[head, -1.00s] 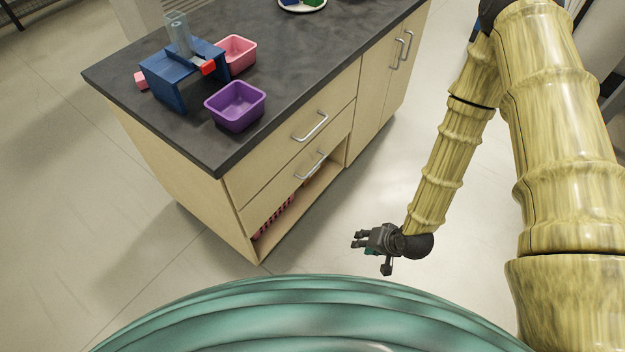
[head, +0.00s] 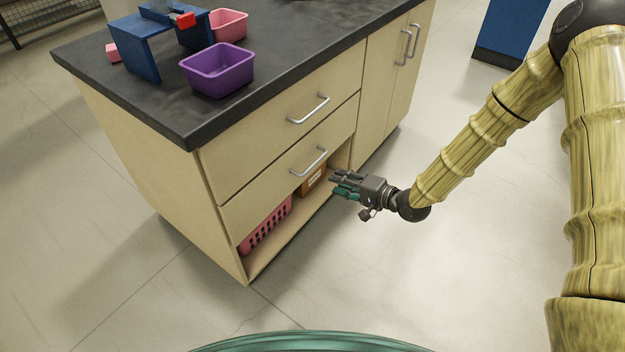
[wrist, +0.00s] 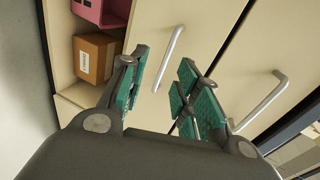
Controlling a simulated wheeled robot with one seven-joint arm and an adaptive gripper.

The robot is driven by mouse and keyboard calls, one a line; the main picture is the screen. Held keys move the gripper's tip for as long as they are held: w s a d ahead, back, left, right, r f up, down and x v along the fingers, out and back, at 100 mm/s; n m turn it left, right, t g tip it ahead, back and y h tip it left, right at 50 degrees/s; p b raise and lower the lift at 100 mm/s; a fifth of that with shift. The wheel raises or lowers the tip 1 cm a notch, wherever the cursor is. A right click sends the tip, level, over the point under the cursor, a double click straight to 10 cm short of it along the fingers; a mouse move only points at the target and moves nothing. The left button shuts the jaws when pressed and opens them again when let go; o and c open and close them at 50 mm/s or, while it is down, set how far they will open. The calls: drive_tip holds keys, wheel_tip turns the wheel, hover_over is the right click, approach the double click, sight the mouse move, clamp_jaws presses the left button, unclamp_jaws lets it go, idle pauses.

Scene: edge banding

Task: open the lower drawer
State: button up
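The lower drawer (head: 262,187) is a pale wood front, shut flush with the cabinet, above an open shelf. Its silver bar handle (head: 309,162) is to the left of and slightly above my gripper (head: 335,183) in the head view. My gripper is open and empty, with green-padded fingers. In the wrist view the lower drawer's handle (wrist: 169,57) shows beyond and between the fingers of my gripper (wrist: 162,72); no contact is visible. The upper drawer's handle (wrist: 262,103) is further right there.
The open shelf holds a pink basket (head: 266,226) and a brown box (head: 312,180); the box also shows in the wrist view (wrist: 97,58). A purple bin (head: 217,70) stands on the dark countertop (head: 130,95). The floor (head: 400,285) in front is clear.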

sight(312, 166)
drive_tip(key=shift+y, duration=0.6)
drive_tip(key=b+x, duration=0.1)
drive_tip(key=x, duration=0.3)
drive_tip(key=w+b+x, duration=0.1)
drive_tip(key=b+x, duration=0.1)
drive_tip(key=x, duration=0.2)
drive_tip(key=w+d+b+x, duration=0.1)
drive_tip(key=b+x, duration=0.1)
drive_tip(key=x, duration=0.2)
drive_tip(key=shift+a+r, duration=0.1)
drive_tip(key=shift+r, duration=0.2)
clamp_jaws()
